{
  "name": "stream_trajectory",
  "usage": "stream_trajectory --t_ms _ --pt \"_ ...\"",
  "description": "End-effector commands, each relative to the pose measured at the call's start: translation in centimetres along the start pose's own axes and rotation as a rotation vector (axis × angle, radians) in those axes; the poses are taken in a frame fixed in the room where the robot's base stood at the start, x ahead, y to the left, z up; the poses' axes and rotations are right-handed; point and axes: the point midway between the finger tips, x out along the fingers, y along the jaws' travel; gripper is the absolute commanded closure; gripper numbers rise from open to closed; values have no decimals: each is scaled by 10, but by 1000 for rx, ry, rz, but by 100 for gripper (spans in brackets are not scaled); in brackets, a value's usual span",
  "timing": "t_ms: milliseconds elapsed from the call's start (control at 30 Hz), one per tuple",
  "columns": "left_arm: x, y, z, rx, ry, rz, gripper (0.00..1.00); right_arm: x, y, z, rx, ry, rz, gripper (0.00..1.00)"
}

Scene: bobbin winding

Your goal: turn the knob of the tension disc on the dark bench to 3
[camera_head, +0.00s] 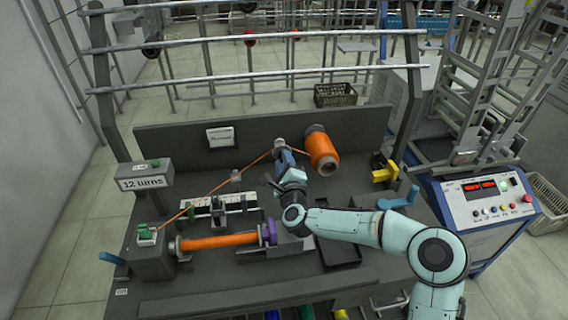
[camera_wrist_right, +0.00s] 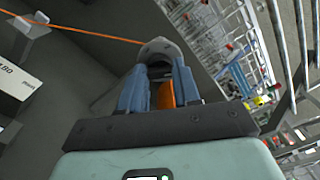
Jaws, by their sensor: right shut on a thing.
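The knob of the tension disc (camera_head: 280,143) stands near the back of the dark bench (camera_head: 190,137), left of the orange thread cone. In the right wrist view the grey rounded knob (camera_wrist_right: 158,47) sits between the blue fingertips. My right gripper (camera_head: 285,158) reaches it from the front and is shut on it; the fingers (camera_wrist_right: 160,75) lie on both sides. The knob's scale and pointer are too small or hidden to read. My left gripper is not in view.
Orange thread (camera_head: 215,189) runs from the disc to the front left. An orange-wound bobbin (camera_head: 218,241) lies at the front. A sign (camera_head: 145,183) reads "12 turns". A black tray (camera_head: 340,252) lies below my forearm.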

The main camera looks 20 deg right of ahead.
Motion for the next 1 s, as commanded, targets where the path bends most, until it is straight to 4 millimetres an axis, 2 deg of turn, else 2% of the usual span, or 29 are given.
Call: stream_trajectory --t_ms 233,267,300,333,633,733,867,1000 --pt "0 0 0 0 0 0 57 0 -1 1 1 -1 -1 99" --pt "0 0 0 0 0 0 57 0 -1 1 1 -1 -1 62" --pt "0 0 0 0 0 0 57 0 -1 0 1 -1 -1 49" --pt "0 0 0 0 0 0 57 0 -1 0 1 -1 -1 43" --pt "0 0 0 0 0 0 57 -1 0 0 1 0 -1 43" --pt "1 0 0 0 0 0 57 -6 -1 0 0 -1 -1 43" --pt "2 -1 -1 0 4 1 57 -25 0 0 -2 -2 0 43" --pt "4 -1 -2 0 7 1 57 -55 0 0 -6 -2 -1 43"
